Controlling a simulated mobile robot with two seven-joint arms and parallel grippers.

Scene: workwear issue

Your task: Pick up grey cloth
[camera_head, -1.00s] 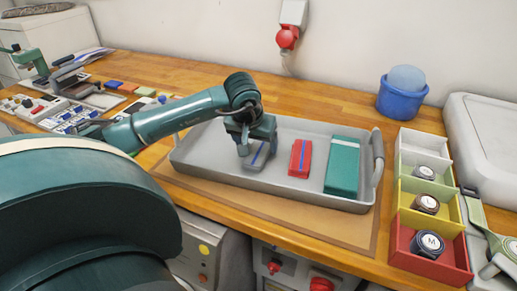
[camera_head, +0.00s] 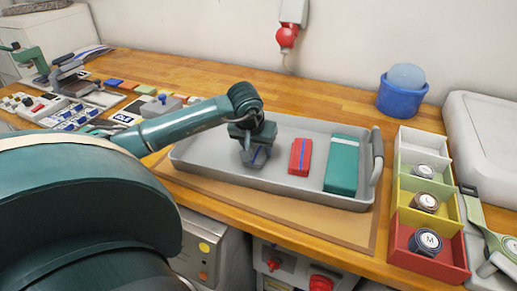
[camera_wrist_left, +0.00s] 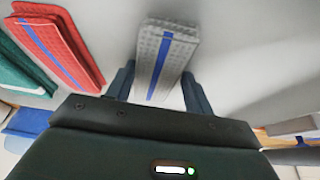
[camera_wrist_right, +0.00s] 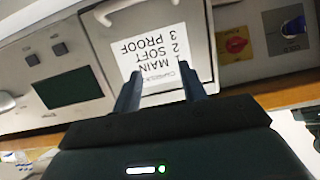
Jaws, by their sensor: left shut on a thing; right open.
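The grey cloth (camera_head: 257,157) is a folded block with a blue stripe, at the left part of the grey tray (camera_head: 205,152). My left gripper (camera_head: 252,146) is over it, shut on it from above. In the left wrist view the grey cloth (camera_wrist_left: 163,50) lies between the two fingers (camera_wrist_left: 158,90), its far end sticking out beyond them. I cannot tell whether it touches the tray floor. My right gripper (camera_wrist_right: 158,88) is open and empty, in front of a cabinet panel in the right wrist view; it does not show in the head view.
A red cloth (camera_head: 300,157) with a blue stripe and a green cloth (camera_head: 342,165) with a white band lie right of the grey one. Coloured boxes (camera_head: 428,205) holding round items and a blue tub (camera_head: 402,98) stand further right. Several small items crowd the bench's left.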

